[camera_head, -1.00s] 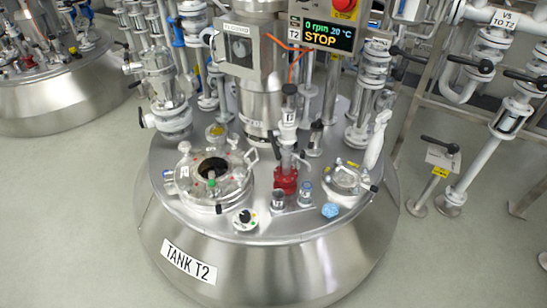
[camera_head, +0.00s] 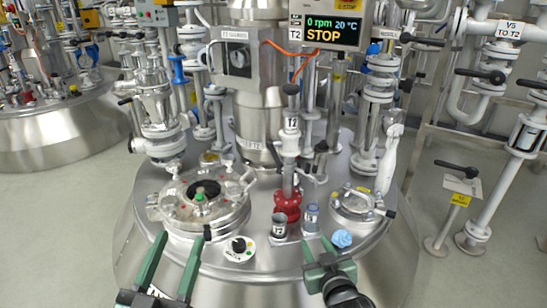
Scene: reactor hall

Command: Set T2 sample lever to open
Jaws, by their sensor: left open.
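The T2 sampling column (camera_head: 289,140) stands on the tank lid. It is a slim upright metal post with a T2 label, a black top and a red flange (camera_head: 287,207) at its foot. A small black lever shows beside it, but which handle is the sample lever, and its setting, I cannot tell. My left gripper (camera_head: 186,236) is open and empty, its green fingers low in front of the round hatch. My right gripper (camera_head: 318,246) is at the lid's front edge, near the blue knob and apart from the column. Its opening is not clear.
The round hatch (camera_head: 205,203) and a black-and-white dial (camera_head: 239,246) are on the left of the lid. A smaller hatch (camera_head: 356,205) with a white handle (camera_head: 390,160) and a blue knob (camera_head: 341,238) are on the right. The display (camera_head: 325,28) reads STOP. Pipes with black levers stand right.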

